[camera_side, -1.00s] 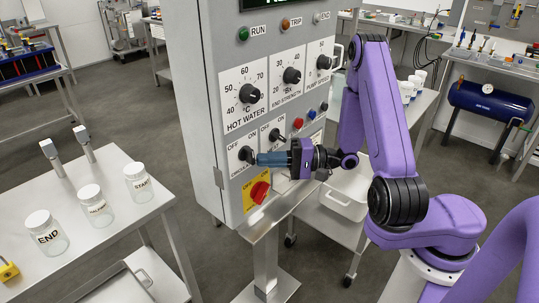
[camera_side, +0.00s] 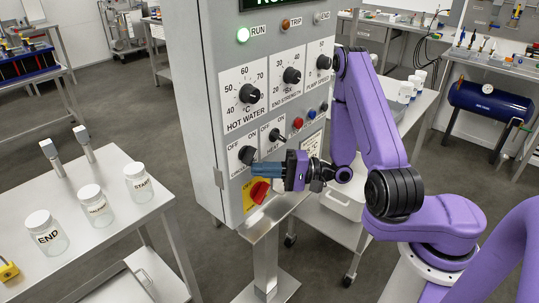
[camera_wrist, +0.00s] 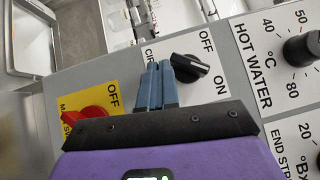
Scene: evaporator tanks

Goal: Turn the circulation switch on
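The circulation switch is a black knob (camera_side: 247,154) at the lower left of the grey control panel. In the wrist view the knob (camera_wrist: 187,67) sits left of its OFF and ON labels and its pointer is turned towards the ON side. My gripper (camera_side: 254,170) is at the knob's lower right in the side view. In the wrist view its blue fingertips (camera_wrist: 157,68) are together with nothing between them, right beside the knob; I cannot tell whether they touch it.
Just below the gripper is a red rotary switch (camera_side: 259,191) on a yellow plate. A second black switch (camera_side: 276,135) is close to the right, and the hot water dial (camera_side: 249,94) is above. A table (camera_side: 120,232) with labelled jars stands at the left.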

